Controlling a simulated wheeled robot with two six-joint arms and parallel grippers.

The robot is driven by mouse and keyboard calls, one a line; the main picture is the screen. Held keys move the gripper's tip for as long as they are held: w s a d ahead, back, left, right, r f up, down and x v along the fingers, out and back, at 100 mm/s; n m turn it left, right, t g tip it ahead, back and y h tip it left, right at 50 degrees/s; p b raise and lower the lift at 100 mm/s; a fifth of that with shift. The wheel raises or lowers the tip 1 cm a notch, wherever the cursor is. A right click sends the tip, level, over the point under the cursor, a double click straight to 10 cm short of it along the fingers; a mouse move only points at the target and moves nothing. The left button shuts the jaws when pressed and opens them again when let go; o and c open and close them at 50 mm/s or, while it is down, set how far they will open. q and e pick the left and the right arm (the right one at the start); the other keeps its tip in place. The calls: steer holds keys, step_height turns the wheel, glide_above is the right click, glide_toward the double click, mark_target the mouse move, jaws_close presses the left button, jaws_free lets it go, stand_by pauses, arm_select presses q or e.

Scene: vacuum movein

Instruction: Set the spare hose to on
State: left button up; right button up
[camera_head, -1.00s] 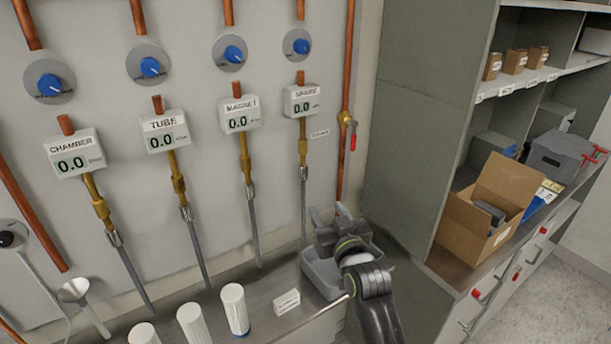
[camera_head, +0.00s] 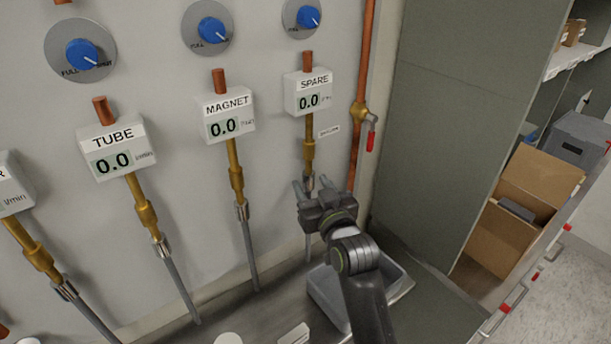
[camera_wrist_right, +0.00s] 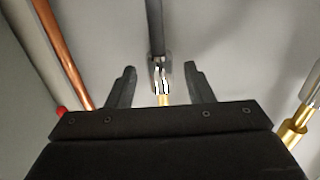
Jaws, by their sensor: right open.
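The spare line hangs under the white box labelled SPARE (camera_head: 308,92), which reads 0.0. Its brass fitting (camera_head: 309,150) leads down to a metal coupling and a grey hose, partly hidden behind my right gripper (camera_head: 312,186). In the right wrist view, the grey hose (camera_wrist_right: 155,28) and its silver coupling (camera_wrist_right: 161,76) lie between the open fingers of my right gripper (camera_wrist_right: 160,72). I see no finger touching them. The blue spare knob (camera_head: 308,17) is above the box. My left gripper is not in view.
The magnet line (camera_head: 235,170) hangs to the left. A copper pipe (camera_head: 360,90) with a red-handled valve (camera_head: 370,140) is to the right, beside the tall grey cabinet (camera_head: 440,130). A grey tray (camera_head: 325,295) is below my right arm.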

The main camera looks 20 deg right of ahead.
steer(key=shift+w, duration=0.2)
steer(key=shift+s+r, duration=0.15)
steer(key=shift+r, duration=0.05)
jaws_close()
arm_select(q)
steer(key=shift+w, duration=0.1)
